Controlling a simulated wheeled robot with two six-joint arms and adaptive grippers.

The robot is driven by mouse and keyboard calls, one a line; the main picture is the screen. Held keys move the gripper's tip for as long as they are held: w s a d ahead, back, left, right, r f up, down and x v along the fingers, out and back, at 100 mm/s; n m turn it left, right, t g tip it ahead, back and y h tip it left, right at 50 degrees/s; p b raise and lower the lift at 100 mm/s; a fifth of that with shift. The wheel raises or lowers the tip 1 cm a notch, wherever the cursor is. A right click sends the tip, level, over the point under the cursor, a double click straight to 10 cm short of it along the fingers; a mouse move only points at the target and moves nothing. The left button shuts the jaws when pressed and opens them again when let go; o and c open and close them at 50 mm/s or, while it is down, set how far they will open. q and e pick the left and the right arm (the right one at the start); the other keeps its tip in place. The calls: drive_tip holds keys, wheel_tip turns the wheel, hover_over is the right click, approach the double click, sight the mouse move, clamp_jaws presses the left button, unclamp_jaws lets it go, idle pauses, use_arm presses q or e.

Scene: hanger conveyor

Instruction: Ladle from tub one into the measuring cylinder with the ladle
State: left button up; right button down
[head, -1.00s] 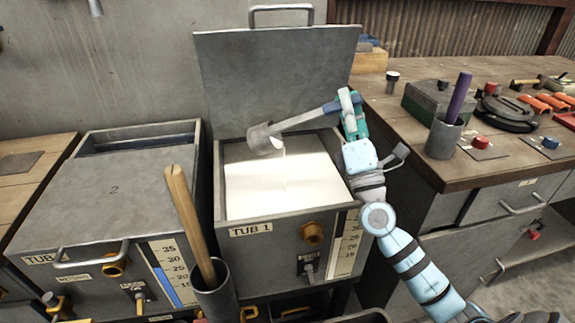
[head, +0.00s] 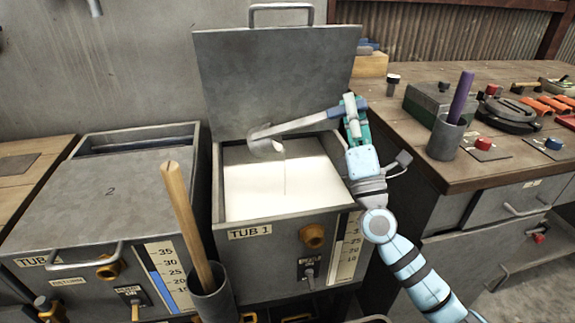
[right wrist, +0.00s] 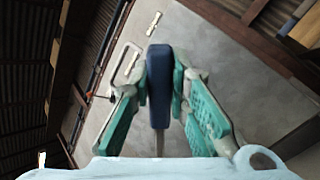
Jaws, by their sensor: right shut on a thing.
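Tub one (head: 262,234), a grey metal tank labelled TUB 1, stands open with its lid (head: 275,80) raised behind it. White liquid (head: 255,195) fills much of it. My right gripper (head: 352,108) is shut on the blue handle end of the ladle (head: 300,125); the dark blue handle also shows between the fingers in the right wrist view (right wrist: 159,85). The ladle's bowl is tilted above the liquid, and a thin white stream falls from it into the tub. I cannot clearly make out the measuring cylinder. My left gripper is not in view.
Tub two (head: 110,200), lid closed, stands to the left. A wooden handle (head: 188,215) rises from a grey holder (head: 213,300) in front. On the right workbench (head: 425,90) are a grey cup (head: 445,138) with a purple rod, a grey-green box (head: 432,103) and several tools.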

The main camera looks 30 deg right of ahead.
drive_tip(key=shift+f, duration=0.1)
idle(0.3)
drive_tip(key=shift+s+d+f+m+h+b, duration=0.15)
drive_tip(key=shift+d+f+m+h+b, duration=0.3)
drive_tip(key=shift+b, duration=0.2)
drive_tip(key=shift+a+m+b, duration=0.25)
drive_tip(key=shift+b, duration=0.15)
drive_tip(key=shift+s+d+f+m+h+b, duration=0.1)
drive_tip(key=shift+d+f+m+h+b, duration=0.1)
drive_tip(key=shift+f+m+h+b, duration=0.2)
drive_tip(key=shift+s+d+f+h+b, duration=0.1)
drive_tip(key=shift+d+f+h+b, duration=0.05)
drive_tip(key=shift+h+b, duration=0.2)
drive_tip(key=shift+f+m+g, duration=0.1)
drive_tip(key=shift+m+g, duration=0.2)
